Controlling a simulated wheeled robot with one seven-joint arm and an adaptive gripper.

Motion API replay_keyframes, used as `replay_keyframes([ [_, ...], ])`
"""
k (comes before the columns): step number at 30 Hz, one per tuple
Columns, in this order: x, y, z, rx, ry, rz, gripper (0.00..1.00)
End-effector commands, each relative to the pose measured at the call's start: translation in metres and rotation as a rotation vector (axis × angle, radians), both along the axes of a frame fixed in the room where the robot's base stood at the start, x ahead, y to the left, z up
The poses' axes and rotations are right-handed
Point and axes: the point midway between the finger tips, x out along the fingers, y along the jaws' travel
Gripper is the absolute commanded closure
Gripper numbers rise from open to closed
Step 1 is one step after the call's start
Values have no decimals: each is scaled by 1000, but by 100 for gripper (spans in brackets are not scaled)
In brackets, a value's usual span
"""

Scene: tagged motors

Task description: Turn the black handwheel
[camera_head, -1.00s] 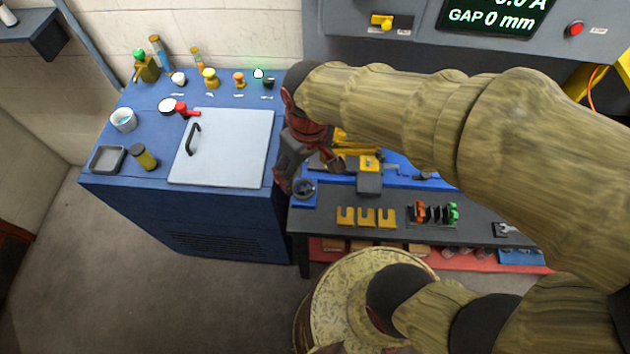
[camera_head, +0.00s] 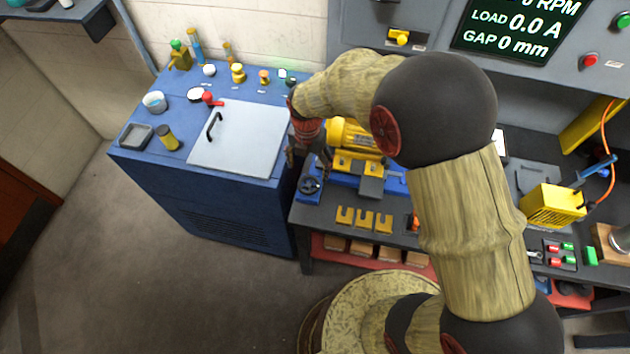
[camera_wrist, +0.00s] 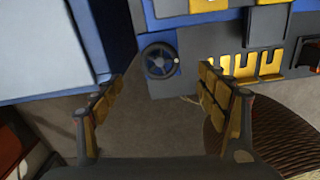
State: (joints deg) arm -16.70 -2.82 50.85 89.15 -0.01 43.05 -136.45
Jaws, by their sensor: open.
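The black handwheel (camera_head: 310,186) is at the left front end of the blue machine bed, near the bench's left edge. In the wrist view the handwheel (camera_wrist: 159,61) shows as a dark spoked ring with a small light knob on its right side. My gripper (camera_head: 309,165) is just above the handwheel in the head view. In the wrist view my gripper (camera_wrist: 160,88) is open, its yellow-padded fingers wide apart and empty. The wheel appears between and beyond the fingertips, with no contact visible.
A blue cabinet (camera_head: 205,215) with a pale lid (camera_head: 238,140) stands close on the left. A yellow motor (camera_head: 350,135) sits behind the wheel. Yellow slotted blocks (camera_head: 364,218) lie to its right. Open floor lies in front of the cabinet.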

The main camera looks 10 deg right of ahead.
Motion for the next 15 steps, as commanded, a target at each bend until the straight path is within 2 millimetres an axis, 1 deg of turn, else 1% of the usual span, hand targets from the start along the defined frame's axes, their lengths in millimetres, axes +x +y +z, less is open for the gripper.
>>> replay_keyframes([
  [3, 0, 0, -1, 1, -3, 161, 26],
  [6, 1, 0, -1, 2, -5, 243, 26],
  [8, 0, 0, -2, 1, -3, 268, 26],
  [11, 0, 0, -8, 1, -2, 281, 26],
  [15, 0, 0, -27, 0, -1, 280, 26],
])
